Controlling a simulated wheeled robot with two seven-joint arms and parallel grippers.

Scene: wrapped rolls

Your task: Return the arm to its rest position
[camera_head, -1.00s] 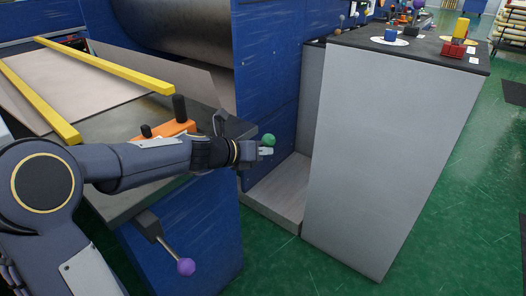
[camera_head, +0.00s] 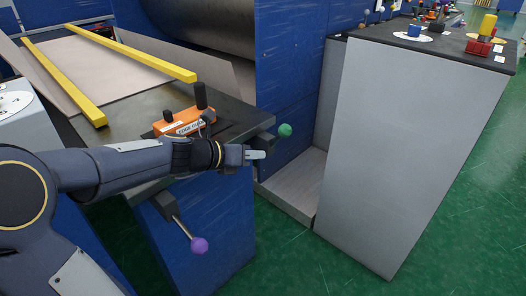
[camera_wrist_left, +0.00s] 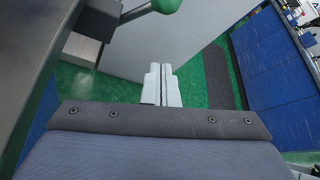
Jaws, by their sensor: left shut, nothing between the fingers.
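My left arm comes in from the left in the head view, in front of the machine's dark table edge. My left gripper (camera_head: 258,155) is shut and empty, just below and left of the green knob (camera_head: 285,130). In the left wrist view the two pale fingers of the gripper (camera_wrist_left: 162,84) lie together with nothing between them. The green knob also shows at the top of the left wrist view (camera_wrist_left: 166,5), apart from the fingers. My right gripper is not in view.
An orange control box (camera_head: 185,121) sits on the machine table (camera_head: 140,115) behind the arm. A purple-knobbed lever (camera_head: 199,245) sticks out below. A tall grey cabinet (camera_head: 410,150) stands to the right. Green floor (camera_head: 460,215) is free beyond it.

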